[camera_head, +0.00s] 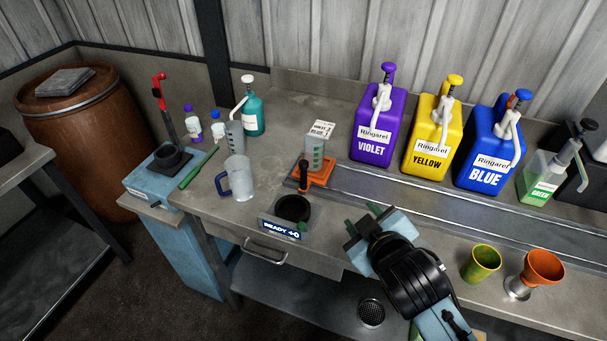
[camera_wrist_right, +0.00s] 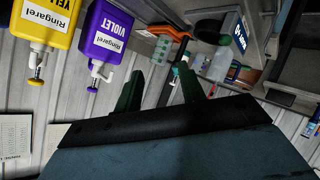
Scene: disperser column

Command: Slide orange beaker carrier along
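The orange beaker carrier (camera_head: 322,172) sits on the counter at the left end of a metal rail (camera_head: 440,205). A clear beaker with green marks (camera_head: 315,153) stands in it. Its upright dark handle with an orange base (camera_head: 304,177) is on the near-left side. My right gripper (camera_head: 364,222) is in front of the rail, near-right of the carrier and apart from it. Its green fingers are spread with nothing between them. In the right wrist view, the carrier (camera_wrist_right: 181,35) and beaker (camera_wrist_right: 161,48) are beyond the open fingers (camera_wrist_right: 158,72). My left gripper is not in view.
Violet (camera_head: 377,125), yellow (camera_head: 432,135) and blue (camera_head: 490,150) pump containers stand behind the rail, with a green one (camera_head: 545,175) farther right. A black round pad (camera_head: 293,207) lies left of my gripper. A clear jug (camera_head: 238,180) stands left of the carrier.

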